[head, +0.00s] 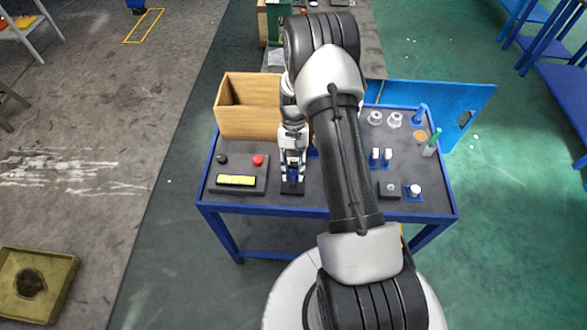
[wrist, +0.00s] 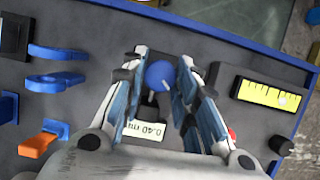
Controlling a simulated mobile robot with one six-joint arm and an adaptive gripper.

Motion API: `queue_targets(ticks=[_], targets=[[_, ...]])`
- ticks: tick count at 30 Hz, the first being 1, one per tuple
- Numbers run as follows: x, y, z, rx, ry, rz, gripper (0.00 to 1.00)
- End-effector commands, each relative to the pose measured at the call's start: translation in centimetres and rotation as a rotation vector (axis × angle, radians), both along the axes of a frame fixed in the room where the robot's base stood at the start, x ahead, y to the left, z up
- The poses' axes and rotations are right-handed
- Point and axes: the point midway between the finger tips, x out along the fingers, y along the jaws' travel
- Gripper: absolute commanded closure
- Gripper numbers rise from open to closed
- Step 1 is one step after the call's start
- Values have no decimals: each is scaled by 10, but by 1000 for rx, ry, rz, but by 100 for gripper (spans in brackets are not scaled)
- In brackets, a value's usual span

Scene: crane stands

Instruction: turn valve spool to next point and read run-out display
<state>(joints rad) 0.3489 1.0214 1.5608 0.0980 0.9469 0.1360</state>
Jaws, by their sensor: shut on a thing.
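My gripper (head: 292,160) is low over the blue-framed table. In the wrist view its fingers (wrist: 160,85) stand on both sides of a blue ball-shaped knob (wrist: 158,75), shut on it. A dark stem shows below the ball. I cannot tell for sure whether this is the valve spool. A yellow display strip (head: 236,180) is on a dark panel to the left; in the wrist view the strip (wrist: 265,93) shows tick marks and a small pale dot, with no readable number.
Blue and white fixtures (head: 380,157) and metal parts (head: 375,118) occupy the table's right side. Blue clips (wrist: 60,82) and an orange-blue clip (wrist: 42,140) lie left in the wrist view.

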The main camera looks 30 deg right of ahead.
Motion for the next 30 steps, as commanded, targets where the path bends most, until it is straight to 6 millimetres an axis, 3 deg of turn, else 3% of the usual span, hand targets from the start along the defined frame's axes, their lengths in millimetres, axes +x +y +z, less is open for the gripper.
queue_targets(ticks=[18,30], targets=[[1,4,0,1,1,549,96],[1,5,0,1,0,725,96]])
